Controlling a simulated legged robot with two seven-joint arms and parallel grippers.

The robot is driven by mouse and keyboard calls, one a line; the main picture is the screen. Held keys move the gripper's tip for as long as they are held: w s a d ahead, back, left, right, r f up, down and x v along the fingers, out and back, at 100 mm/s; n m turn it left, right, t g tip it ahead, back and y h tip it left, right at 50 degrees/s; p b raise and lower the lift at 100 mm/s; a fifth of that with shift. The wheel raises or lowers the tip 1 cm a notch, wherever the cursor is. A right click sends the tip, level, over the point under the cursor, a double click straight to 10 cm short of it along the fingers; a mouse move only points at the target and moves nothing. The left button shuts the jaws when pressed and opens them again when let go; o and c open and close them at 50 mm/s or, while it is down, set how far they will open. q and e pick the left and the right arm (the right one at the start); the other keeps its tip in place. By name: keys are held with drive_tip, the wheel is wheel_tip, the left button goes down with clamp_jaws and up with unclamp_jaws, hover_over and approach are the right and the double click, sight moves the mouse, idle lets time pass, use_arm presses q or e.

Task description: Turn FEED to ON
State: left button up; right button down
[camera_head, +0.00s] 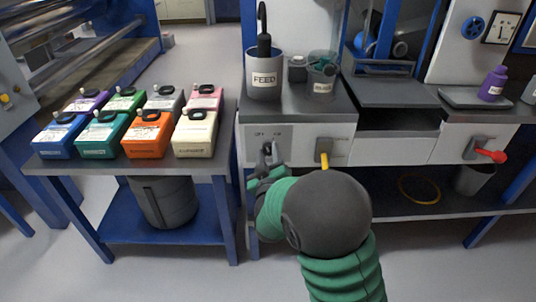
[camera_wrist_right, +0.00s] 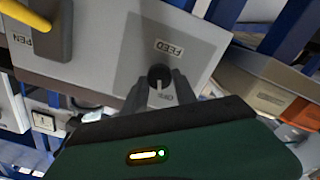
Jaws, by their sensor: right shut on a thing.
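The FEED switch is a small dark knob (camera_wrist_right: 158,74) with a light pointer mark, on a pale panel beside the FEED label (camera_wrist_right: 169,48), which appears upside down in the wrist view. In the head view the knob (camera_head: 266,149) is on the front panel below the grey FEED canister (camera_head: 264,80), with small lettering above it. My right gripper (camera_wrist_right: 159,90) has its two dark fingers closed around the knob, one on each side. In the head view my right gripper (camera_head: 265,171) is partly hidden by my green arm. My left gripper is out of view.
A yellow lever (camera_head: 323,152) is just right of the knob, and a red lever (camera_head: 490,155) farther right. Several coloured cartons (camera_head: 147,134) stand on the left table. A grey bin (camera_head: 161,205) is on its lower shelf.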

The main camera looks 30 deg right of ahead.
drive_tip(key=m, duration=0.3)
drive_tip(key=m+b, duration=0.1)
drive_tip(key=shift+s+f, duration=0.1)
drive_tip(key=shift+f, duration=0.2)
drive_tip(key=m+b, duration=0.1)
drive_tip(key=m, duration=0.4)
drive_tip(key=shift+m+b, duration=0.35)
drive_tip(key=shift+m, duration=0.05)
drive_tip(key=shift+f, duration=0.1)
drive_tip(key=c, duration=1)
unclamp_jaws()
drive_tip(key=shift+d+r, duration=0.1)
drive_tip(key=shift+r, duration=0.1)
drive_tip(key=shift+f, duration=0.1)
